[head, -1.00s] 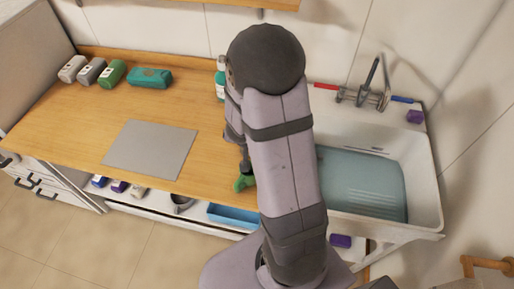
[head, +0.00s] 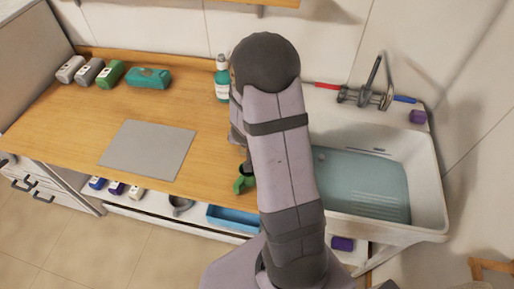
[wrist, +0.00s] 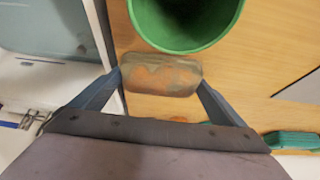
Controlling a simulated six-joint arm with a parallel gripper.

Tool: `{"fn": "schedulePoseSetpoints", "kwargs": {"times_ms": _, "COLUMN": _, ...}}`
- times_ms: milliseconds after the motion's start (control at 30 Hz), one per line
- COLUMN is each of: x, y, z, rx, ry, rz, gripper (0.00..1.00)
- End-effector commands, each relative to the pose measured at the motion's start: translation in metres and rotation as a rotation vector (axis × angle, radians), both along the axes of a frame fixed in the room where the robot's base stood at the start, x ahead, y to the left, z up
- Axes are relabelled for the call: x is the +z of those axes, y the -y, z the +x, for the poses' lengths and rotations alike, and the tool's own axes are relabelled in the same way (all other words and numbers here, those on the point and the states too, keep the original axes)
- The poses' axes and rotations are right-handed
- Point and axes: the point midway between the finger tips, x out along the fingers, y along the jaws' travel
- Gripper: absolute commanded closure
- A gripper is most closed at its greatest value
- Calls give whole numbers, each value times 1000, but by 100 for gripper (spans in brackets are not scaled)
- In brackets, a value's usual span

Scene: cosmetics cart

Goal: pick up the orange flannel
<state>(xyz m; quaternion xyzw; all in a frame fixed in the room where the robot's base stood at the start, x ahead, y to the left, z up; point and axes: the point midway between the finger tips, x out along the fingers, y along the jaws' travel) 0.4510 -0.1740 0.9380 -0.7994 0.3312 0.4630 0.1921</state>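In the wrist view an orange and grey-brown bundle (wrist: 161,75), which looks like the orange flannel, lies between the two fingertips of my gripper (wrist: 160,80). The fingers are apart, one at each end of it. I cannot tell whether they press on it or only stand around it. In the head view my gripper (head: 244,167) is low over the right part of the wooden counter, partly behind my arm. The flannel cannot be made out there.
A green cup (wrist: 185,42) is just beyond the flannel; it also shows in the head view (head: 244,180). The sink (head: 423,190) is right of my arm. A grey mat (head: 148,150) lies left. A bottle (head: 222,82) stands behind.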

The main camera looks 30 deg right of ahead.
Motion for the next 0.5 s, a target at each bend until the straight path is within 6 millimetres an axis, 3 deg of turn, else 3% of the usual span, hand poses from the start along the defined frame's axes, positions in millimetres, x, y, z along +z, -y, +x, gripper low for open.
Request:
{"fn": "schedulePoseSetpoints", "kwargs": {"times_ms": 33, "x": 0, "y": 0, "z": 0, "rx": 0, "ry": 0, "rz": 0, "gripper": 19}}
{"fn": "schedulePoseSetpoints", "kwargs": {"times_ms": 100, "x": 0, "y": 0, "z": 0, "rx": 0, "ry": 0, "rz": 0, "gripper": 36}}
{"fn": "schedulePoseSetpoints", "kwargs": {"times_ms": 500, "x": 6, "y": 0, "z": 0, "rx": 1, "ry": 0, "rz": -1, "gripper": 36}}
